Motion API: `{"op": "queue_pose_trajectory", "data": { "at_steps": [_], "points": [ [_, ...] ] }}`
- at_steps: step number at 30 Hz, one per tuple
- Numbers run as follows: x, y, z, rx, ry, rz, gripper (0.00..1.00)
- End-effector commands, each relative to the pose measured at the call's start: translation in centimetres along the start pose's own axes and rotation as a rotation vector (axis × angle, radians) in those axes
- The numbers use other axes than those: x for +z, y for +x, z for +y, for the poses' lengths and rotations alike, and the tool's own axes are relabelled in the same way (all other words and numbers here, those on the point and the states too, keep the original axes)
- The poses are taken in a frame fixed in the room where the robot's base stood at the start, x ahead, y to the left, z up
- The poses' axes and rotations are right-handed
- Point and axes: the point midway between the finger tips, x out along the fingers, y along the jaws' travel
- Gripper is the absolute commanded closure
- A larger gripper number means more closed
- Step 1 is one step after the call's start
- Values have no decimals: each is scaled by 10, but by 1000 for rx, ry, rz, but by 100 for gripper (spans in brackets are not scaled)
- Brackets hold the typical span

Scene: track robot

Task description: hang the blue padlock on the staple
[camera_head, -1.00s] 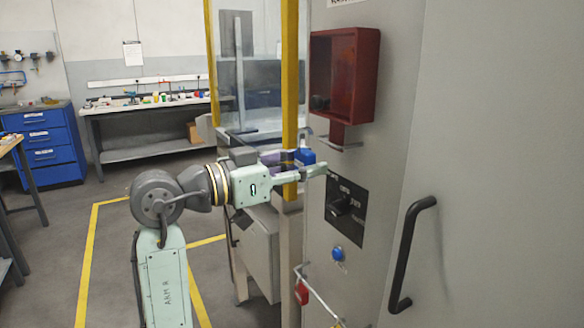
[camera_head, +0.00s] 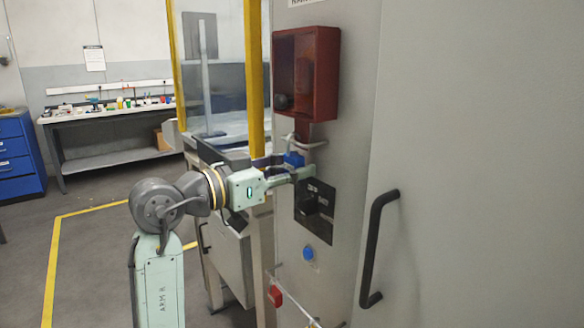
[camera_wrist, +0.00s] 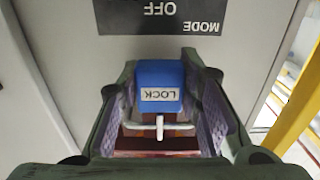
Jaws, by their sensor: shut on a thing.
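The blue padlock (camera_head: 293,159) is in my gripper (camera_head: 302,170), at the panel just under the red box. In the wrist view the padlock (camera_wrist: 158,82) sits between the two fingers, its LOCK label upside down. The fingers are shut on its body. The staple (camera_head: 315,145) is a thin metal loop standing out from the panel, right by the padlock's top. In the wrist view the bar of the staple (camera_wrist: 180,127) runs crosswise at the padlock's grey shackle (camera_wrist: 160,131), which overlaps it. I cannot tell whether the shackle is around the bar.
The open red box (camera_head: 307,75) is on the panel above the staple. A black mode switch plate (camera_head: 322,225) and a blue button (camera_head: 308,253) are below. A yellow-framed guard (camera_head: 255,80) stands left of the panel. A black door handle (camera_head: 374,250) juts out at right.

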Motion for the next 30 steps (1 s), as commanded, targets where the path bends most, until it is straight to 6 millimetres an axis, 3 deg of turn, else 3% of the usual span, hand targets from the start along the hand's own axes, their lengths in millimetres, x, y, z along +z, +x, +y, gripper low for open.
{"op": "queue_pose_trajectory", "data": {
  "at_steps": [7,8,18,30],
  "points": [
    [0,0,0,0,1,1,97],
    [0,0,0,0,1,1,67],
    [0,0,0,0,1,1,45],
    [0,-7,0,-1,0,1,45]
  ]
}}
